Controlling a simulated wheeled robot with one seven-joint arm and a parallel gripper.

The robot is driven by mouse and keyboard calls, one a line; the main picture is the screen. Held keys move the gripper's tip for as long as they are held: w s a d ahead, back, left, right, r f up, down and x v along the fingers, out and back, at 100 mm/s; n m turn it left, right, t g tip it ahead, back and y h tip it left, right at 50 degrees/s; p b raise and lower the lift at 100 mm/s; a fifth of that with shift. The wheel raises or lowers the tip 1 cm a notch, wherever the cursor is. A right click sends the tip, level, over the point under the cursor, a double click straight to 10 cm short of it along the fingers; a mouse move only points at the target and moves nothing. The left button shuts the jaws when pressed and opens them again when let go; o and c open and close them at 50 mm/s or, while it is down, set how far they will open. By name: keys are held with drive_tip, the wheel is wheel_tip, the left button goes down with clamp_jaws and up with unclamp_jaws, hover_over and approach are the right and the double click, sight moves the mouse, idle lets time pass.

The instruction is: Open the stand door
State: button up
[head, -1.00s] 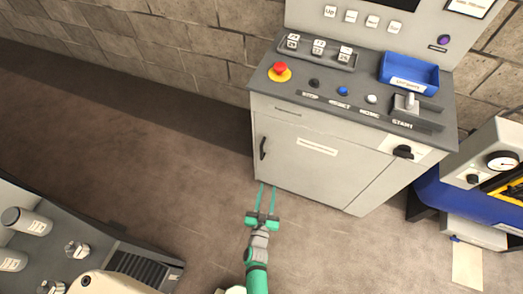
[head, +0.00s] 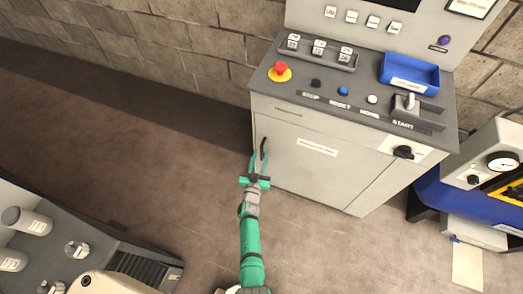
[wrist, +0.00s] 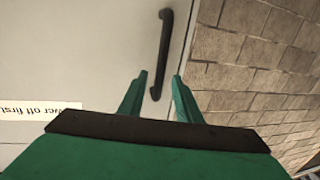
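The stand door (head: 315,160) is the light grey front panel of the control stand, and it is closed. Its black vertical handle (head: 264,147) sits near the door's left edge. In the wrist view the handle (wrist: 163,50) stands upright just beyond the fingertips. My green gripper (head: 260,161) is at the handle's lower part. Its two fingers (wrist: 160,85) are apart, with the handle's lower end showing between their tips. I cannot tell whether either finger touches the handle. A label (wrist: 40,110) is on the door, partly cut off in the wrist view.
The stand's top has a red button (head: 280,70), a blue tray (head: 408,75) and a start lever (head: 408,101). A blue and grey machine (head: 470,190) with a gauge stands at right. A bench with canisters (head: 30,221) is at lower left. Floor left of the stand is clear.

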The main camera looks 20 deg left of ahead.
sight(261, 152)
drive_tip(key=shift+w+a, duration=0.15)
drive_tip(key=shift+w, duration=0.7)
drive_tip(key=shift+w+a, duration=0.1)
drive_tip(key=shift+w, duration=0.75)
clamp_jaws()
